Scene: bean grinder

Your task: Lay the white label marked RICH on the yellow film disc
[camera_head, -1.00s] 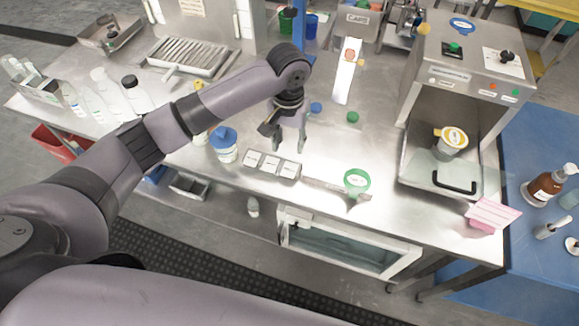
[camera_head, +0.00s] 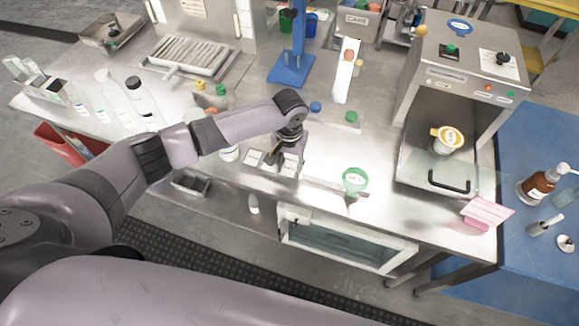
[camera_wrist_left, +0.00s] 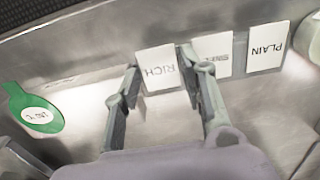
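The white label marked RICH (camera_wrist_left: 160,76) is the end one in a row of three white labels, on the side toward the green disc. In the head view it shows partly below my gripper (camera_head: 290,168). My left gripper (camera_head: 282,158) is low over the row. In the left wrist view its open fingers (camera_wrist_left: 159,58) stand on either side of the RICH label. I cannot tell whether they touch it. The yellow film disc (camera_head: 438,132), with a pale middle, sits on a cup inside the machine at the right. My right gripper is not in view.
The SWEET-like label (camera_wrist_left: 213,53) and PLAIN label (camera_wrist_left: 267,46) lie beside RICH. A green disc (camera_head: 355,179) with a white middle lies to the right. The metal machine (camera_head: 465,75) stands open at the front. A blue stand (camera_head: 292,67) stands behind my arm.

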